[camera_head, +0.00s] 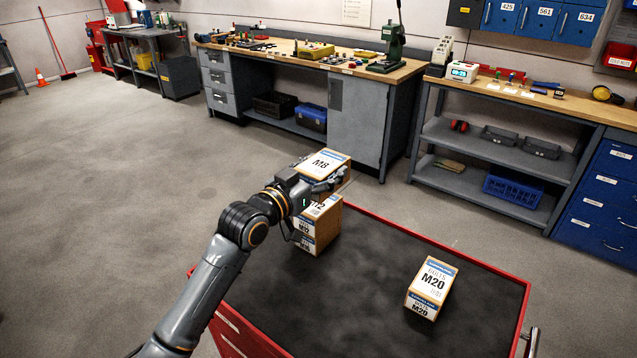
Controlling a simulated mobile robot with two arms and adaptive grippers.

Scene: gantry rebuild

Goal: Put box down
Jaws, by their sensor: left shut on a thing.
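My left gripper (318,181) is shut on a cardboard box marked M8 (326,162). The M8 box is at the far left corner of the red cart, above or on top of a box marked M12 (320,228). I cannot tell whether the two boxes touch, as the gripper hides the space between them. The M12 box stands on the cart's dark top (375,290). A box marked M20 (433,287) stands on the right part of the cart top, apart from the others. My right gripper is not in view.
The red cart rim (440,243) edges the top, with a handle at the right. The cart top between the boxes is clear. Behind are a workbench (310,62) with tools and a grey shelf unit (480,185). Open floor (120,200) lies to the left.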

